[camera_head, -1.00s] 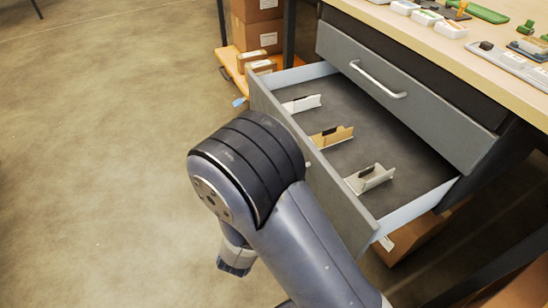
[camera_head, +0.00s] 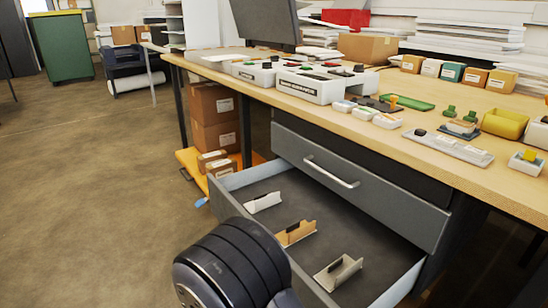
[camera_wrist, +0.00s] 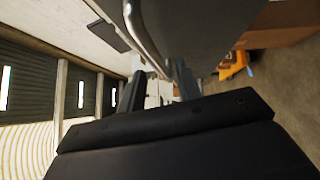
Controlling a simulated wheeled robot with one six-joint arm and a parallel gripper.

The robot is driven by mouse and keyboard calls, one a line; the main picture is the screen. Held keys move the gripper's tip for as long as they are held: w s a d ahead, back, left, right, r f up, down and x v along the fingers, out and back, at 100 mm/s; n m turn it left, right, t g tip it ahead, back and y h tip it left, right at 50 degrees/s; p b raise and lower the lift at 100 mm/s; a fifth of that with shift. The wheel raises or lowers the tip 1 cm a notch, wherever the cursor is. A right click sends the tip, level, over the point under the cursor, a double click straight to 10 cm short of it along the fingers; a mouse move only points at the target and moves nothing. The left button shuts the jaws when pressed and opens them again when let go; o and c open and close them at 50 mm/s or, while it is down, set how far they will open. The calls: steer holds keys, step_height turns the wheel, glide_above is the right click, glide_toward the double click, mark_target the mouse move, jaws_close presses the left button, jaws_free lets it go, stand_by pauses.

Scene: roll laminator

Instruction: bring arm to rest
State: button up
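My arm (camera_head: 235,268) shows at the bottom of the head view, beside the front of the open lower drawer. My gripper is out of the head view. In the wrist view my gripper (camera_wrist: 158,92) has two dark fingers standing apart, with no object seen between them. The black housing in front of the camera hides much of that view. A metal drawer handle (camera_wrist: 143,32) and grey drawer front (camera_wrist: 205,25) lie close above the fingers in that picture.
The open drawer (camera_head: 228,183) holds a white, a tan and a pale divider piece (camera_head: 338,272). The wooden worktop (camera_head: 425,160) carries laminator-like machines (camera_head: 312,84), a monitor and small boxes. Cartons (camera_head: 213,120) stand under it. Floor at left (camera_head: 90,200) is clear.

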steer(key=b+x, duration=0.1)
steer(key=x, duration=0.3)
steer(key=shift+w+d, duration=0.1)
steer(key=shift+w, duration=0.3)
steer(key=shift+w+d, duration=0.1)
steer(key=shift+w, duration=0.15)
steer(key=shift+s+r, duration=0.1)
